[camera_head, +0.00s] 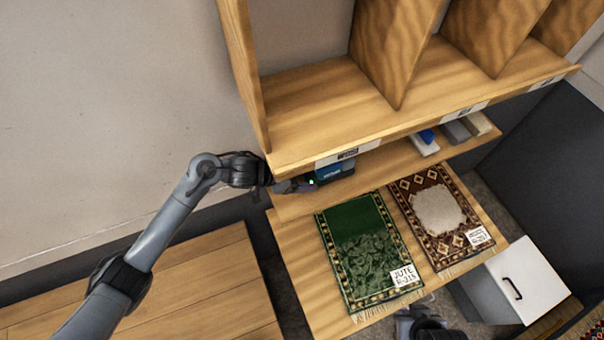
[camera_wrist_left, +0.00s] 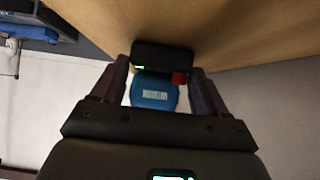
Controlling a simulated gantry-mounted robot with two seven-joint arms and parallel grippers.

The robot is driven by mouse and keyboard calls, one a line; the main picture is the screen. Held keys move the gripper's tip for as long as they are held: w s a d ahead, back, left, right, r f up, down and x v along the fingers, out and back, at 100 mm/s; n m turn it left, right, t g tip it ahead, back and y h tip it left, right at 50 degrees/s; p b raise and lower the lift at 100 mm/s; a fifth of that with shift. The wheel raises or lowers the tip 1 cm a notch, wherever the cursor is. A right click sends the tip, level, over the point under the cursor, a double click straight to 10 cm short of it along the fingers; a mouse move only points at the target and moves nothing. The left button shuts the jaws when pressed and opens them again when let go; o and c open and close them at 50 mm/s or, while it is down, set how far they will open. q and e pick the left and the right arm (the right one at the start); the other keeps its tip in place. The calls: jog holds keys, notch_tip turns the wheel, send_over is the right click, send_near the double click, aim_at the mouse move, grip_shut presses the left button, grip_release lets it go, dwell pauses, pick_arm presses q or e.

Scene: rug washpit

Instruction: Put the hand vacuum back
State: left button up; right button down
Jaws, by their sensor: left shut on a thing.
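The hand vacuum (camera_head: 335,172) shows as a dark blue and black body at the left end of the narrow lower shelf, partly hidden under the cubby unit's front edge. In the left wrist view, its blue part with a pale label (camera_wrist_left: 153,95) and black part lie between my fingers, beside a small red spot. My left gripper (camera_head: 297,185) reaches in from the left and is shut on the vacuum. I cannot tell whether the vacuum touches the shelf. My right gripper (camera_head: 422,322) shows only in part at the bottom edge; its fingers are unclear.
The narrow shelf (camera_head: 385,164) holds a blue-and-white item (camera_head: 425,142) and grey and tan blocks farther right. Wooden cubbies (camera_head: 320,95) overhang it closely. Below, a green rug (camera_head: 365,250) and a brown rug (camera_head: 438,215) lie on a wooden surface. A white box (camera_head: 525,280) stands right.

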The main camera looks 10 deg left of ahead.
pick_arm(q)
jog(key=o, duration=1.4)
